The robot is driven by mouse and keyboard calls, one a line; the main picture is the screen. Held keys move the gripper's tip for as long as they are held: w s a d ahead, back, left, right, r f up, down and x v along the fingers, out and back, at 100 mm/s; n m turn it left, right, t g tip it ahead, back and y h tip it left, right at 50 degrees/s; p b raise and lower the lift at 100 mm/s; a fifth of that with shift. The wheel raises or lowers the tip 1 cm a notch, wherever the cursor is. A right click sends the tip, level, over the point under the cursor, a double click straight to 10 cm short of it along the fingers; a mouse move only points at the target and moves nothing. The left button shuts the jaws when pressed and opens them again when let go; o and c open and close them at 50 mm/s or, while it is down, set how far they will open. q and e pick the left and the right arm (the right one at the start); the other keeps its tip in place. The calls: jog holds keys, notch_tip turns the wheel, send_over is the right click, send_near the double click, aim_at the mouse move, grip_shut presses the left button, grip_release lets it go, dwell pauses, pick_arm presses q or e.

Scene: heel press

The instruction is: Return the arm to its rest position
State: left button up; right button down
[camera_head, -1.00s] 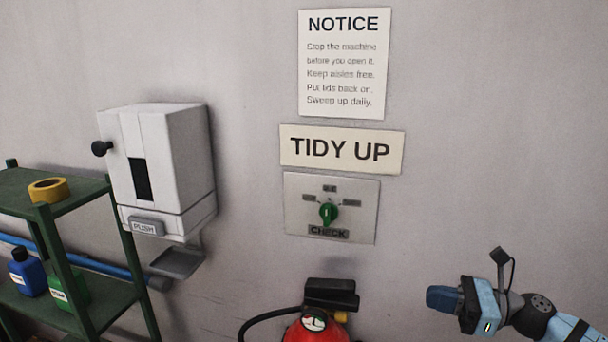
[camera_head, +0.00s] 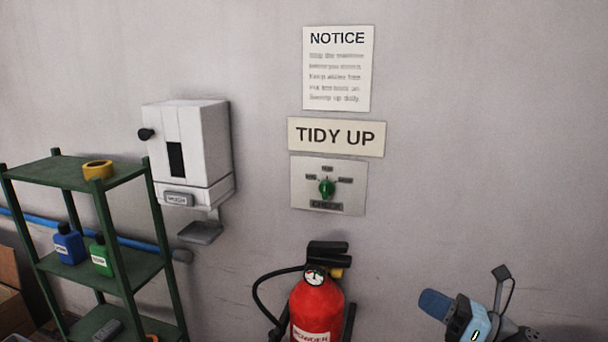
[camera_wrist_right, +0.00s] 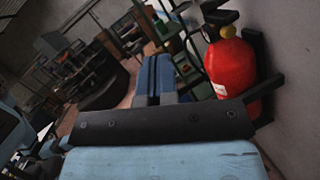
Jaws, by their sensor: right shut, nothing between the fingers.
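My right gripper (camera_head: 436,304) is at the lower right of the head view, in front of the bare wall and to the right of the red fire extinguisher (camera_head: 317,308). Its blue fingers are shut together with nothing between them. In the right wrist view the shut fingers (camera_wrist_right: 155,75) point out into the room, with the extinguisher (camera_wrist_right: 232,80) to their right. They look apart from it. My left gripper is in neither view.
A white dispenser (camera_head: 190,150) with a PUSH plate hangs on the wall. A panel (camera_head: 350,190) with a green knob (camera_head: 326,188) sits under the TIDY UP sign (camera_head: 335,137). A green shelf (camera_head: 120,275) with bottles stands at left. The wall right of the signs is bare.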

jog(key=s+d+f+m+t+h, duration=0.2)
jog(key=s+f+m+h, duration=0.35)
jog(key=m, duration=0.95)
jog(key=s+d+f+m+t+h, duration=0.25)
jog(key=f+m+h, duration=0.45)
jog(key=m+h, duration=0.6)
jog(key=s+f+m+g+y, duration=0.1)
jog(key=s+f+m+g, duration=0.25)
jog(key=s, duration=0.35)
jog(key=s+a+f+m+g, duration=0.1)
jog(key=s+f+m+g, duration=0.1)
jog(key=s+m+g, duration=0.4)
jog(key=s+f+m+g+y, duration=0.1)
jog(key=s+f+m+g, duration=0.2)
jog(key=s, duration=0.5)
jog(key=w+a+f+t+y, duration=0.1)
jog(key=w+a+f+t, duration=0.2)
jog(key=f, duration=0.4)
jog(key=w+a+f+t+y, duration=0.1)
jog(key=w+a+f+t, duration=0.2)
jog(key=f, duration=0.4)
jog(key=shift+a+n+t, duration=0.35)
jog(key=shift+t, duration=0.55)
jog(key=shift+a+y, duration=0.1)
jog(key=shift+y, duration=0.15)
